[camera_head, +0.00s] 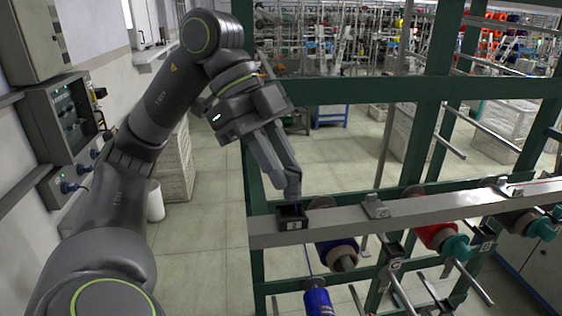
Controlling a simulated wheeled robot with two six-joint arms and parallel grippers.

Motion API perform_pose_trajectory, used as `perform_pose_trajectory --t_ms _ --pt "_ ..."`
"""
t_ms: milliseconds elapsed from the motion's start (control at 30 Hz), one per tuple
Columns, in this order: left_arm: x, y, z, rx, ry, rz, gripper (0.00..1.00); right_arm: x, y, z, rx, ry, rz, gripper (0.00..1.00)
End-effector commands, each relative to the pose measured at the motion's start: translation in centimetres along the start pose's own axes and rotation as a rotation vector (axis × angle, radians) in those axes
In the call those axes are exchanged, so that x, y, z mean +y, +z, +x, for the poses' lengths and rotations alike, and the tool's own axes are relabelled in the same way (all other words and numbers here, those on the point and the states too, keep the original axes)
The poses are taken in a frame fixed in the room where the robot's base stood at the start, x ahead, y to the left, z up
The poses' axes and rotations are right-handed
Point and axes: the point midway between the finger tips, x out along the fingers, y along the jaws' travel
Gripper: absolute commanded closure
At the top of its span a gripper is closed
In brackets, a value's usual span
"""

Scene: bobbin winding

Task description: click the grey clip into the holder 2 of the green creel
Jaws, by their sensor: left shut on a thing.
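My left gripper (293,191) comes in from the upper left and points down, with its fingers closed. Its tips are just above a small black open-topped holder (293,224) with a white label, at the left end of the grey rail of the green creel (249,180). The label is too small to read surely. The held thing, which seems to be the grey clip, is mostly hidden by the fingers; I cannot tell whether it touches the holder. A bit of blue shows below the tips. My right gripper is not in view.
A grey bracket (376,207) sits on the rail to the right. Below the rail are a dark blue bobbin (337,252), a blue spool (318,302) and a red bobbin (437,234). Metal rods stick out nearby. A control box (68,125) is on the left wall.

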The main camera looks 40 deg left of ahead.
Motion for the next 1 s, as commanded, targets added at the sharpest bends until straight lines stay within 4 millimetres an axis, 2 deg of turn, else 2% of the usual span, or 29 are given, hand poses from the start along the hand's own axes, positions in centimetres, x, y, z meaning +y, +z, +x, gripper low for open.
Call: perform_pose_trajectory --t_ms 1000 --pt "0.0 1.5 2.0 -0.001 0.0 0.0 0.98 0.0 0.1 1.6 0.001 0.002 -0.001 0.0"
